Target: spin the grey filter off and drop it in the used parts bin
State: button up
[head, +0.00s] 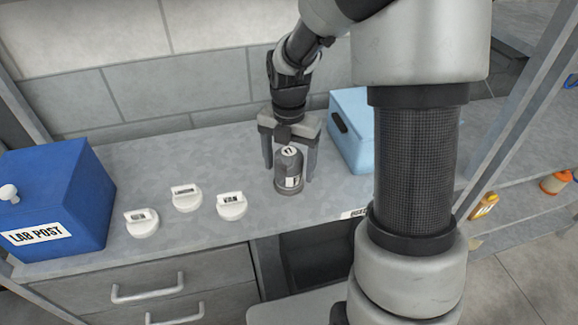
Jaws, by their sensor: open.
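The grey filter (289,178) is a short upright cylinder with a white mark on top and a label on its side. It stands on the grey counter near its front edge. My gripper (289,163) points down over it, open, with one finger on each side. A gap shows at the left finger; whether the right finger touches cannot be told. A dark open space (316,255) lies below the counter edge, under a partly hidden white label (354,213). I cannot tell whether this is the used parts bin.
Three white labelled knobs or caps (186,198) sit on the counter left of the filter. A blue "LAB POST" box (60,190) stands at the far left. A light blue box (350,150) stands behind right. My arm hides part of the right side.

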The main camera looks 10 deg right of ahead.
jog(key=shift+f, duration=0.2)
jog(key=c, duration=1.4)
jog(key=shift+o, duration=0.2)
jog(key=shift+r+n+p, duration=0.2)
jog(key=shift+n+p, duration=0.6)
jog(key=shift+n, duration=0.3)
jog(key=shift+n+p, duration=0.65)
jog(key=shift+n, duration=0.35)
jog(key=shift+f+n, duration=0.2)
jog(key=shift+n, duration=0.3)
